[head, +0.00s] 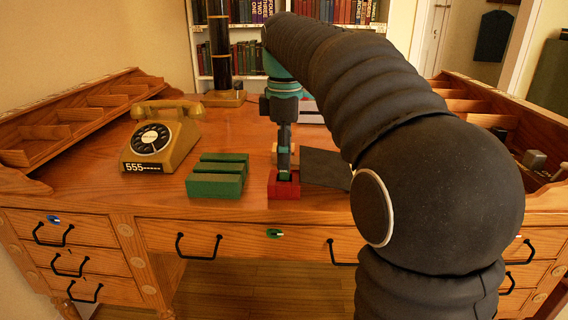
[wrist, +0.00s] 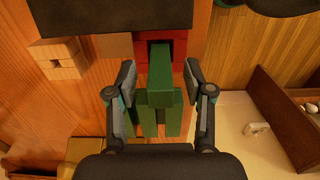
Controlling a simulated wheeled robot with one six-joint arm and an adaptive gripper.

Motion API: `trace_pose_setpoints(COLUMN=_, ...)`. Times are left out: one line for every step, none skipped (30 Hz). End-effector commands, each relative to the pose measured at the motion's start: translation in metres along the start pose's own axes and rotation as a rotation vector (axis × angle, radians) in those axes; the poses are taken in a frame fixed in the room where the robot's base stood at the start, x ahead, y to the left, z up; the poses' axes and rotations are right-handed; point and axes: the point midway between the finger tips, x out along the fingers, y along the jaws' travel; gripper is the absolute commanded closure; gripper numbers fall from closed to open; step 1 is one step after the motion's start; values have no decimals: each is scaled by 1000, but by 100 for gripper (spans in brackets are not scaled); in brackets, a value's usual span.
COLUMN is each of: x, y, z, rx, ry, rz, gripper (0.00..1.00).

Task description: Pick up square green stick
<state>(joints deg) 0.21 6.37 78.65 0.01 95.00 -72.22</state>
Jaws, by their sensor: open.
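A square green stick (wrist: 160,70) shows in the wrist view, its end face toward the camera. Its far end meets the slot of a red block (wrist: 179,42), and it looks upright there. My gripper (wrist: 160,82) is open, with one finger on each side of the stick and gaps between. In the head view my gripper (head: 284,172) points down over the red block (head: 284,191) near the desk's front edge; the stick is mostly hidden there. A slotted green block (head: 214,187) sits left of the red block; green bars behind the stick in the wrist view look like part of it.
A dark flat plate (head: 326,168) lies right of the red block. A small wooden block (wrist: 58,58) is behind it. A yellow telephone (head: 162,137) stands at left, with a black and brass instrument (head: 220,55) at the back.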

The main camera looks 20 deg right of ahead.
Motion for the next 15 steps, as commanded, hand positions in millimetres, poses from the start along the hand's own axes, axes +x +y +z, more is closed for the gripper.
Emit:
trace_pose_setpoints(x=7, y=-1, z=0, rx=0, ry=0, rz=-1, gripper=48)
trace_pose_setpoints(x=10, y=-1, z=0, rx=0, ry=0, rz=-1, gripper=48)
trace_pose_setpoints(x=13, y=-1, z=0, rx=0, ry=0, rz=-1, gripper=48)
trace_pose_setpoints(x=14, y=-1, z=0, rx=0, ry=0, rz=0, gripper=48)
trace_pose_setpoints(x=15, y=0, z=0, rx=0, ry=0, rz=0, gripper=48)
trace_pose_setpoints(x=16, y=0, z=0, rx=0, ry=0, rz=0, gripper=48)
trace_pose_setpoints(x=16, y=0, z=0, rx=0, ry=0, rz=0, gripper=48)
trace_pose_setpoints(x=16, y=0, z=0, rx=0, ry=0, rz=1, gripper=48)
trace_pose_setpoints(x=16, y=0, z=0, rx=0, ry=0, rz=1, gripper=48)
trace_pose_setpoints(x=16, y=0, z=0, rx=0, ry=0, rz=1, gripper=48)
trace_pose_setpoints(x=16, y=0, z=0, rx=0, ry=0, rz=0, gripper=48)
trace_pose_setpoints(x=16, y=0, z=0, rx=0, ry=0, rz=0, gripper=48)
trace_pose_setpoints(x=16, y=0, z=0, rx=0, ry=0, rz=0, gripper=55)
trace_pose_setpoints(x=16, y=0, z=0, rx=0, ry=0, rz=0, gripper=63)
trace_pose_setpoints(x=16, y=0, z=0, rx=0, ry=0, rz=0, gripper=73)
